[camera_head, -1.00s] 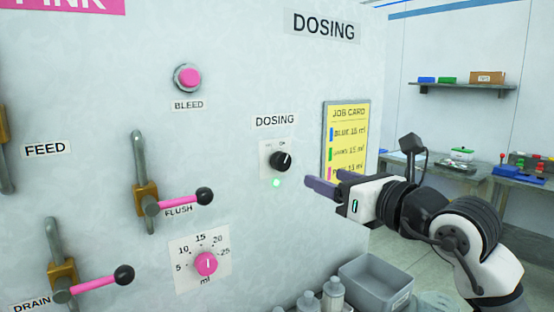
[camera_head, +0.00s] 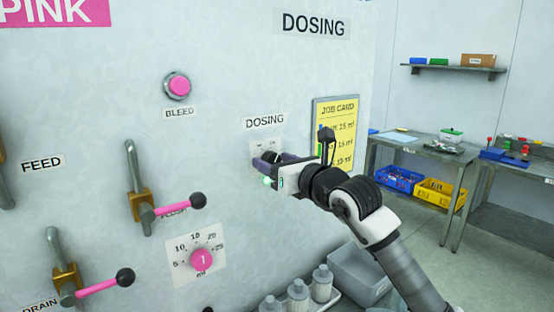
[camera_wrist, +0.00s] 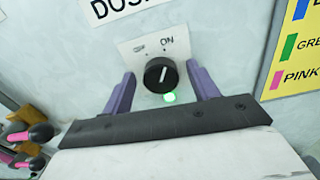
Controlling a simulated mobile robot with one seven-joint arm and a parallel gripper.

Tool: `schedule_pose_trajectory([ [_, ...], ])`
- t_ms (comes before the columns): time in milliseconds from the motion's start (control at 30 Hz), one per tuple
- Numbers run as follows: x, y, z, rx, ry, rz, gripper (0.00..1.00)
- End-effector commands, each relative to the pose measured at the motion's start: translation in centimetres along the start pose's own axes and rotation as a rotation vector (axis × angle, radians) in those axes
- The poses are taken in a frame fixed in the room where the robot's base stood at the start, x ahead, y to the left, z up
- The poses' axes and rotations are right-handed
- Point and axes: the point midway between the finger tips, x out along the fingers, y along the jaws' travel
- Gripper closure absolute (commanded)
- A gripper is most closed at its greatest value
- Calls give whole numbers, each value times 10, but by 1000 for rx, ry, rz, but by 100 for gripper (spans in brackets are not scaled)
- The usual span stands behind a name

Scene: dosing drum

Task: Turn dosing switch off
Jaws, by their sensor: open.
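The dosing switch is a round black knob (camera_wrist: 161,75) on a white plate (camera_wrist: 152,46) marked ON. In the wrist view its white pointer line tilts slightly right of upright, toward ON. A green lamp (camera_wrist: 170,97) is lit just below it. In the head view my gripper (camera_head: 268,163) is at the switch and partly hides the knob (camera_head: 270,155). My gripper's purple fingers (camera_wrist: 162,93) are open, one on each side of the knob, with visible gaps in the wrist view. I cannot tell how far the fingertips are from the panel.
The yellow job card (camera_head: 336,115) hangs just right of the switch. The flush lever (camera_head: 180,207) and pink dial (camera_head: 202,260) are to the lower left. White bottles (camera_head: 298,292) and a grey bin (camera_head: 360,275) stand below my arm.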

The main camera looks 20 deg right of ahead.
Motion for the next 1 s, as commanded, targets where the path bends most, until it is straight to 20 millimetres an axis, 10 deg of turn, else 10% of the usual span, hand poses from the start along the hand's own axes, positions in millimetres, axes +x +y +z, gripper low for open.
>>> schedule_pose_trajectory([
  [167,0,0,0,1,0,0,43],
  [500,0,0,0,1,1,0,85],
  [1000,0,0,-8,-155,0,0,85],
])
